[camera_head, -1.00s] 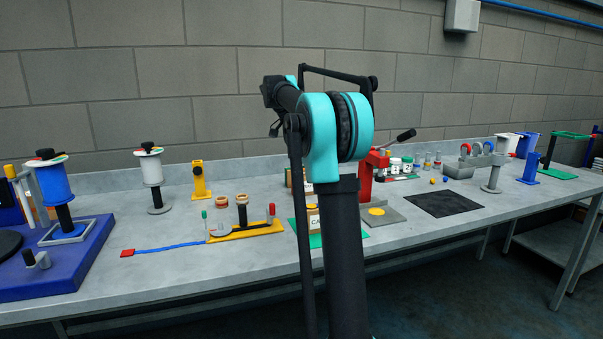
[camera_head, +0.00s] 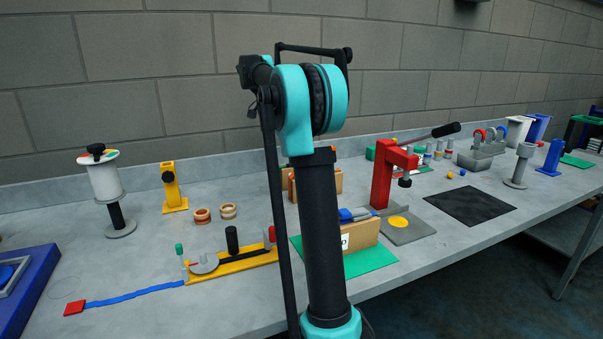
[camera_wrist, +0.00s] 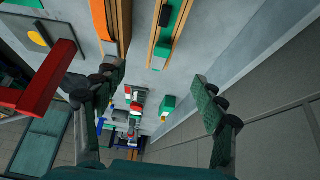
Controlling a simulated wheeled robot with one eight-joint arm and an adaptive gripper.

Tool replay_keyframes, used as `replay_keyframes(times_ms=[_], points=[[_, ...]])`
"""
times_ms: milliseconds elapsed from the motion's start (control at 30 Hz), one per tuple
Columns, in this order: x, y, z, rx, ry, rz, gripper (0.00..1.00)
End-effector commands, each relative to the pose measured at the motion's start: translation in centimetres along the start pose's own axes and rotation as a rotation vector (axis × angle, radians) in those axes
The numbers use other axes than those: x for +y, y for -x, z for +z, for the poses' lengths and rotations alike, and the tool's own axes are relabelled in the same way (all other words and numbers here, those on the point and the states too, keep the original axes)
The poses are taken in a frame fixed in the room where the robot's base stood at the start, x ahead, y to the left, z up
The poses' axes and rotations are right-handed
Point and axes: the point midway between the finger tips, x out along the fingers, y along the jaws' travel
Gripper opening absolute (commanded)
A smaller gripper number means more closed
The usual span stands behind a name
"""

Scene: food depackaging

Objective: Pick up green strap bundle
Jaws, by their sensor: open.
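My gripper (camera_wrist: 157,92) is open and empty in the wrist view, its two fingers wide apart above the bench. A brown bundle with a green strap (camera_wrist: 178,15) shows at the top of the wrist view, beyond the fingertips and apart from them. Its upper end is cut off by the picture edge. Beside it lies another brown bundle with an orange strap (camera_wrist: 102,20). In the head view, my arm hides my gripper and part of the brown pieces (camera_head: 331,181) at the back of the bench. I cannot make out the green strap there.
A red lever press (camera_head: 384,178) stands right of my arm; it also shows at the left of the wrist view (camera_wrist: 45,85). A brown block (camera_head: 362,234) stands on a green mat (camera_head: 372,262) close to my arm. A yellow fixture (camera_head: 236,265) lies left. The wall bounds the bench behind.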

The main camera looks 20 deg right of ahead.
Motion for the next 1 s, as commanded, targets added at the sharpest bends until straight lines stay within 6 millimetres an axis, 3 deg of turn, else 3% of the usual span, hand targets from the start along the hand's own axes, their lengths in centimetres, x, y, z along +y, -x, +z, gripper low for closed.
replay_keyframes(times_ms=[400, 833, 1000], points=[[0.0, -8.2, 0.0, 0.0, -0.001, 0.001, 0.71], [-0.2, -11.4, 0.0, 0.0, 0.001, 0.001, 0.71], [-0.6, -13.8, 0.0, 0.0, -0.001, 0.001, 0.71]])
